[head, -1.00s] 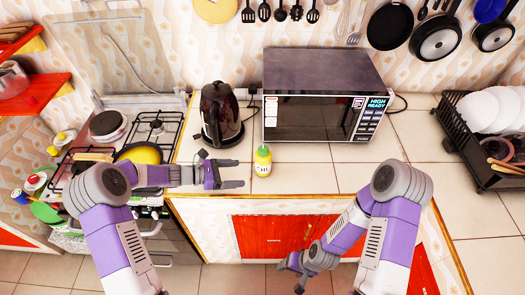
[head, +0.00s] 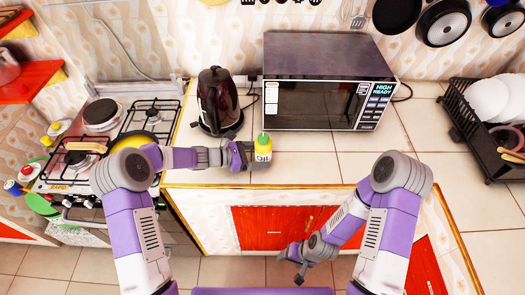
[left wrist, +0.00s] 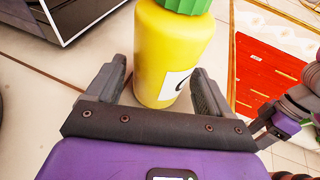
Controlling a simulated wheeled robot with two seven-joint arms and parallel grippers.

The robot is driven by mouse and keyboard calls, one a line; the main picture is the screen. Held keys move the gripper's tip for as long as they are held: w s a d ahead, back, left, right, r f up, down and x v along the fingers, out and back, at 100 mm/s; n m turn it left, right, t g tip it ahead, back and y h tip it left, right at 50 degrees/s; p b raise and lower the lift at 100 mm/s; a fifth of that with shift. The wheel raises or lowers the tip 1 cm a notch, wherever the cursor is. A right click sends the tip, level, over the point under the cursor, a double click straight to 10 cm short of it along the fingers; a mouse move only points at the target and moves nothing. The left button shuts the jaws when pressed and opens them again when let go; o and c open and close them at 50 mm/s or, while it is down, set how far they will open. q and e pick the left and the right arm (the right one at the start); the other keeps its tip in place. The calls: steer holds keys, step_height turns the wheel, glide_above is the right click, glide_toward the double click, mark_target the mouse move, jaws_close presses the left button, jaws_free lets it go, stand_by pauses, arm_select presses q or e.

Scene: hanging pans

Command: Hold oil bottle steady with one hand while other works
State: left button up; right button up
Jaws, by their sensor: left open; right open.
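The oil bottle (head: 263,146) is small and yellow with a green cap and a white label. It stands upright on the tiled counter near the front edge. My left gripper (head: 252,156) is at the bottle from the left. In the left wrist view the bottle (left wrist: 172,50) stands between the two spread fingers of my left gripper (left wrist: 160,90). The fingers are open, with the bottle partly inside the gap; I cannot tell whether either finger touches it. My right gripper (head: 297,265) is open and empty, low in front of the red cabinet doors (head: 275,228).
A dark kettle (head: 218,100) stands behind and left of the bottle. A microwave (head: 325,85) stands behind it. A gas stove (head: 140,122) is at the left, and a dish rack (head: 480,130) at the right. The counter right of the bottle (head: 350,165) is clear.

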arm_select(q)
steer(key=shift+w+d, duration=0.1)
steer(key=shift+d, duration=0.2)
steer(key=shift+c, duration=0.3)
steer(key=shift+f, duration=0.1)
steer(key=c, duration=0.9)
steer(key=shift+o, duration=0.2)
